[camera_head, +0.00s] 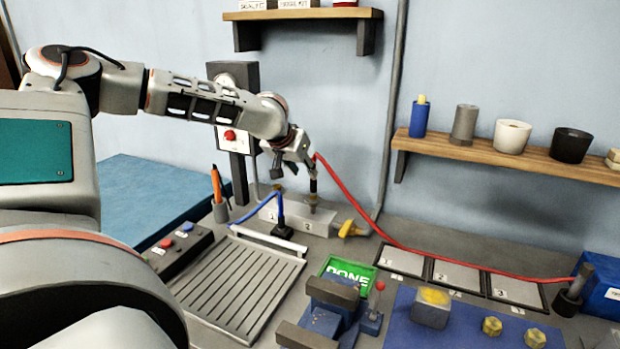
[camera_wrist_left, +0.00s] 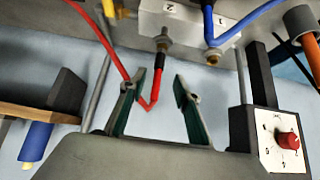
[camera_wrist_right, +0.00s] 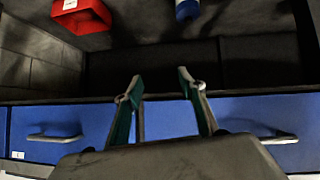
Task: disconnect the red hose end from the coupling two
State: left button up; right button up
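The red hose (camera_head: 400,245) runs from the coupling block (camera_head: 330,217) to the lower right. Its dark end (camera_head: 313,185) stands upright on coupling two (camera_head: 312,201). In the left wrist view, the red hose end (camera_wrist_left: 156,88) meets coupling two (camera_wrist_left: 163,42) beside the label 2. My left gripper (camera_head: 301,168) is at the hose end, and its fingers (camera_wrist_left: 159,90) are open. The red hose shows between the fingertips, with space on both sides; I see no grip. My right gripper (camera_wrist_right: 160,85) is open and empty, outside the head view.
A blue hose (camera_head: 258,212) goes to coupling one on the same block. A yellow-handled valve (camera_head: 352,229) sits right of the block. A grooved tray (camera_head: 240,285) and a green DONE sign (camera_head: 349,272) lie in front. Blue drawers (camera_wrist_right: 240,115) are near my right gripper.

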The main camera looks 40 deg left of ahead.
aim_at(312, 183)
pick_arm(q)
jog(key=shift+b+x, duration=0.4)
jog(key=shift+x, duration=3.95)
grip_shut()
